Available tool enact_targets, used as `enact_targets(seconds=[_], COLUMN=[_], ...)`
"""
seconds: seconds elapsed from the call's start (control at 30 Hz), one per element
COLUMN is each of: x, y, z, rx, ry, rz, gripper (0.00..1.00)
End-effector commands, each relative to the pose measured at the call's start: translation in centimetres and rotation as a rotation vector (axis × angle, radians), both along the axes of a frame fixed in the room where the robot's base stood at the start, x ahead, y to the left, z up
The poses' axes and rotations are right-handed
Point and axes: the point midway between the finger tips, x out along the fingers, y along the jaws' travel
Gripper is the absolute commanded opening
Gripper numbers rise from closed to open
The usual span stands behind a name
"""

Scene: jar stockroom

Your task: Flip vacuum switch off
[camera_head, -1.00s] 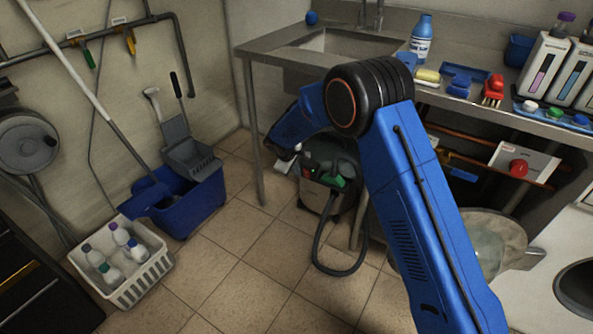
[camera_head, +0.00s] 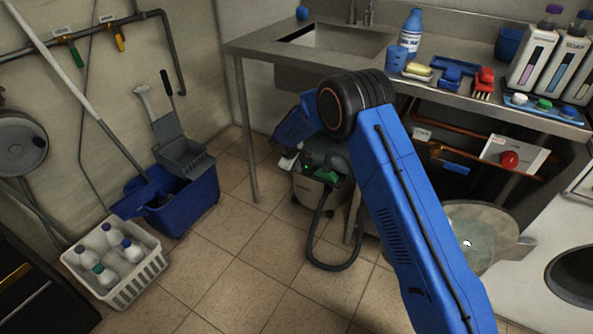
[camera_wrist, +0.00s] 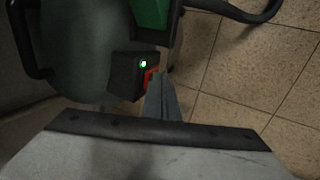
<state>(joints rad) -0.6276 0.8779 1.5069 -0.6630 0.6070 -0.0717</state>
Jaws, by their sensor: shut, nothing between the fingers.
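The vacuum (camera_head: 318,190) stands on the floor below the sink counter, with a dark hose looping in front. In the wrist view its rounded grey body (camera_wrist: 85,45) fills the upper left. A black switch box (camera_wrist: 127,76) there carries a lit green light (camera_wrist: 143,64) and a red switch (camera_wrist: 151,74). My gripper (camera_wrist: 161,76) is shut and empty. Its tips are right beside the red switch; I cannot tell whether they touch it.
The steel sink counter (camera_head: 262,48) overhangs the vacuum, with a leg (camera_head: 246,130) to the left. A blue mop bucket (camera_head: 187,206) and a white bottle basket (camera_head: 128,283) stand left. Tiled floor in front is open.

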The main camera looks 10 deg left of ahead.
Motion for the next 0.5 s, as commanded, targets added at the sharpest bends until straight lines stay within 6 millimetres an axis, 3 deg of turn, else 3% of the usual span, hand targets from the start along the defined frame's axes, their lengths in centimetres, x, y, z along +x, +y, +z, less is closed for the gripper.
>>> enact_targets(seconds=[0.5], x=[0.63], y=[-0.23], z=[0.22], rx=[0.000], ry=[0.000], rz=[-0.001], gripper=[0.00])
